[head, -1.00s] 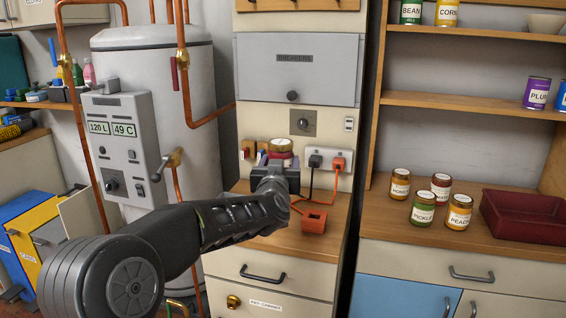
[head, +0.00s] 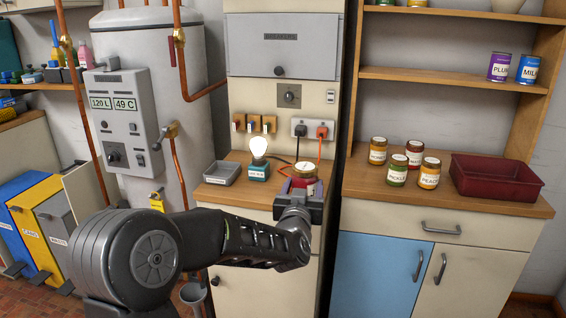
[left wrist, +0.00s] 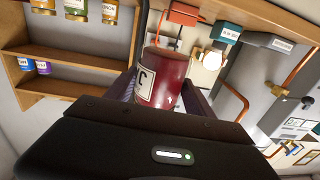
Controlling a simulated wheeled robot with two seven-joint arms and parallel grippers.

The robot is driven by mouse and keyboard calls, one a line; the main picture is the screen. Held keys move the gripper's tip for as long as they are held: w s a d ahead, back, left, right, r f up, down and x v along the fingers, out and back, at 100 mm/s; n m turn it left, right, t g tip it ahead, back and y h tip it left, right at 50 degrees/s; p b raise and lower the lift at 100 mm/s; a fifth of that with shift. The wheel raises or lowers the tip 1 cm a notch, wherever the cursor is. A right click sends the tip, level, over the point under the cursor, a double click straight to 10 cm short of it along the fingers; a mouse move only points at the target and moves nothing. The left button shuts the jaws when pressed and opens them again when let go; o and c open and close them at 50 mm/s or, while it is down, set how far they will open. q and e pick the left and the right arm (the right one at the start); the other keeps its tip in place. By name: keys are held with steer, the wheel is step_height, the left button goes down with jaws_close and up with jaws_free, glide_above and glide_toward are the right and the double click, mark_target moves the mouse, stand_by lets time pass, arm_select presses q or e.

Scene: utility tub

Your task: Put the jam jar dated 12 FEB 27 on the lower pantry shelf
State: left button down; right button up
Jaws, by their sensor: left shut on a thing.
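A jar with dark red contents and a gold lid (head: 304,170) is held by my left gripper (head: 299,190) in front of the small wooden counter. No date can be read. In the head view the jar looks roughly upright. The lower pantry shelf (head: 430,79) is a wooden board at the right with a purple tin (head: 498,67) and a blue tin (head: 528,69) at its right end. My right gripper is not in view.
Several jars (head: 398,172) and a dark red bin (head: 497,176) stand on the pantry worktop. A lit bulb (head: 259,147) and a grey tray (head: 222,173) are on the small counter, with cables at the socket (head: 313,129). The shelf's left and middle are clear.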

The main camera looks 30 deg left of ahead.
arm_select(q)
steer(key=s+d+f+m+h, duration=0.2)
steer(key=d+f+h, duration=0.1)
steer(key=d+f, duration=0.5)
steer(key=s+d+f+m+t+h, duration=0.1)
steer(key=d+f+h, duration=0.3)
steer(key=d+f, duration=0.5)
steer(key=shift+s+d+f+m, duration=0.3)
steer(key=shift+s+d+m, duration=0.25)
steer(key=shift+s+m, duration=0.25)
